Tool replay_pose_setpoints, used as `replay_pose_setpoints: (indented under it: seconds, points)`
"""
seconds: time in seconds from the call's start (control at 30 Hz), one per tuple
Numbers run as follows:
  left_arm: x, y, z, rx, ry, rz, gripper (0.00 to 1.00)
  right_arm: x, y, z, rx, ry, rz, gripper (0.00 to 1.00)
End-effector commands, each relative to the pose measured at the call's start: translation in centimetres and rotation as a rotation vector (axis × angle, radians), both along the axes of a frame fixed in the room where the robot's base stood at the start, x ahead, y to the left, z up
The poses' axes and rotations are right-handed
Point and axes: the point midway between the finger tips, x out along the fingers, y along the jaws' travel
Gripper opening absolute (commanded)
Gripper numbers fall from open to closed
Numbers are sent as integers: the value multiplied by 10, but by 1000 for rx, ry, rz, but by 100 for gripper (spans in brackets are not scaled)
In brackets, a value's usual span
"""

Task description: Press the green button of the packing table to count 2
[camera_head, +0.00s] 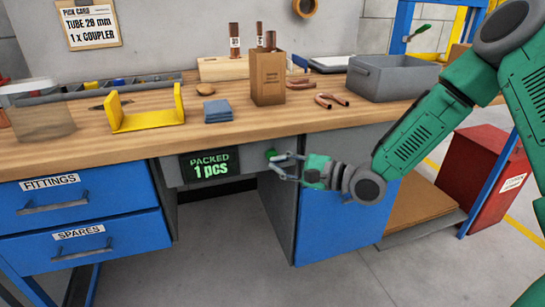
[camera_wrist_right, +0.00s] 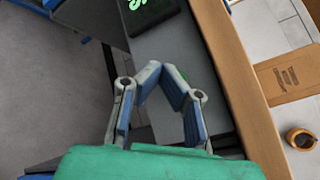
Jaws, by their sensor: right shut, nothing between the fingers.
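The green button (camera_head: 270,154) sits on the grey front panel of the packing table (camera_head: 120,145), just right of the counter display (camera_head: 209,165). The display reads "PACKED 1 pcs" in green. My right gripper (camera_head: 279,158) is shut and empty, with its fingertips right at the button; I cannot tell whether they touch it. In the right wrist view, the shut fingertips (camera_wrist_right: 160,72) point at the panel, and a sliver of the green button (camera_wrist_right: 177,72) shows behind them. Part of the display (camera_wrist_right: 150,12) shows at the top. My left gripper is not in view.
Blue drawers (camera_head: 82,196) are at the left below. A red bin (camera_head: 487,175) stands at the right.

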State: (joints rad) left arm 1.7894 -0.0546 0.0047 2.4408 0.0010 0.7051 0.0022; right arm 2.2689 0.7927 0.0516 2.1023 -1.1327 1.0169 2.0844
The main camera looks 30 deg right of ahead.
Motion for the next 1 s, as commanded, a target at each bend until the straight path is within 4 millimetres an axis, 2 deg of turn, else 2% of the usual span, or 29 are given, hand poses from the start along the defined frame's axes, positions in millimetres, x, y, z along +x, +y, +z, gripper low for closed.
replay_pose_setpoints:
  seconds: [1.0]
  points:
    - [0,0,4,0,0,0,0,10,-2,2,0,0,0,0]
